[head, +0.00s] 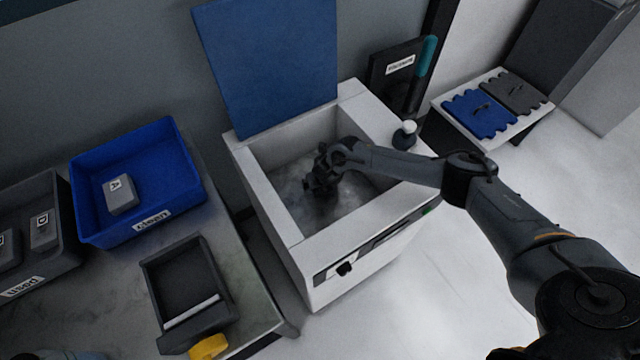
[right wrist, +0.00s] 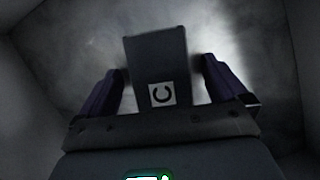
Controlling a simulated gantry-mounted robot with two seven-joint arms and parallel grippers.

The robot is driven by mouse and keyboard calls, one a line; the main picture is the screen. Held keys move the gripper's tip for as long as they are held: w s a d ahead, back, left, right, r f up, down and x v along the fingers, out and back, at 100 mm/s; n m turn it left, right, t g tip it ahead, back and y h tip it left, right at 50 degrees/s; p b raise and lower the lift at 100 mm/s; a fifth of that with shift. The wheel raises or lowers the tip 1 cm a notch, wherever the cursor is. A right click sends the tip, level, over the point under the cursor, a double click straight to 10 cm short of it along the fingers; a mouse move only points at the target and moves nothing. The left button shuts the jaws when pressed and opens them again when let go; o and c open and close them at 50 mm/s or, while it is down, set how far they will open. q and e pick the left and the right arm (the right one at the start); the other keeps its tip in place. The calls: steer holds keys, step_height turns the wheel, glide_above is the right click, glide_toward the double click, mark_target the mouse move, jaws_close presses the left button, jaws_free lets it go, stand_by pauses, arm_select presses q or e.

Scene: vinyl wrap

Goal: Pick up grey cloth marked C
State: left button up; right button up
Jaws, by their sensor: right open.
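The grey cloth marked C (right wrist: 157,58) shows in the right wrist view as a dark grey block-like piece with a white label reading C. My right gripper (right wrist: 161,72) is open, with one finger on each side of the cloth. I cannot tell whether the fingers touch it. In the head view, my right gripper (head: 318,184) is down inside the open white chest (head: 290,236), over its floor. The cloth cannot be made out there, hidden by the gripper and shadow. My left gripper is not in view.
The chest's walls surround the gripper; its blue lid (head: 268,65) stands open behind. A blue bin (head: 190,190) marked clean holds a grey cloth marked A (head: 122,196). A grey bin (head: 62,262) marked used holds cloth D (head: 44,230). A dark tray (head: 150,280) lies nearby.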

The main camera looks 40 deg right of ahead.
steer(key=shift+c, duration=0.5)
steer(key=c, duration=1)
steer(key=shift+o, duration=0.2)
steer(key=shift+r, duration=0.1)
